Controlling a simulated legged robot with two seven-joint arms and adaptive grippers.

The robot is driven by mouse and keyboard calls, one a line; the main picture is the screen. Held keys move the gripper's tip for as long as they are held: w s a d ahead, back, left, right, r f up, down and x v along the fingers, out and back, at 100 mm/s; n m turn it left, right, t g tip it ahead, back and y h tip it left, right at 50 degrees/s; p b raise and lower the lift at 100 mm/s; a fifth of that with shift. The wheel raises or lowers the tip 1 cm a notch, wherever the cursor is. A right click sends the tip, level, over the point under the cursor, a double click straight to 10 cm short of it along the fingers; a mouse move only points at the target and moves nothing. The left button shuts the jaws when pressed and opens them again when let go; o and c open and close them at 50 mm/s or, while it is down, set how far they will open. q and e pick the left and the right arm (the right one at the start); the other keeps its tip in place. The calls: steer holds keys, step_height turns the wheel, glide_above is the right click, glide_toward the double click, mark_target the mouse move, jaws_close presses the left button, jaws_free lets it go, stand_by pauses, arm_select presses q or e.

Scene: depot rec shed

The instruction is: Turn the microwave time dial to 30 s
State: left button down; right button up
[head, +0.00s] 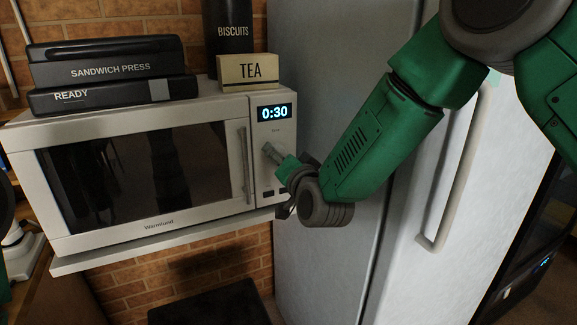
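The white microwave (60,150) stands on a shelf, its door shut. Its display (273,112) at the upper right reads 0:30. My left gripper is not in view.
A sandwich press box (110,70) and a tea box (249,71) sit on the microwave, with a dark biscuits tin (232,30) behind. The microwave's door handle (245,165) is left of my gripper. A large fridge (320,80) stands close on the right.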

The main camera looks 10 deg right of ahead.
steer(key=s+d, duration=0.1)
steer(key=s, duration=1)
steer(key=shift+d+r, duration=0.15)
steer(key=shift+d, duration=0.1)
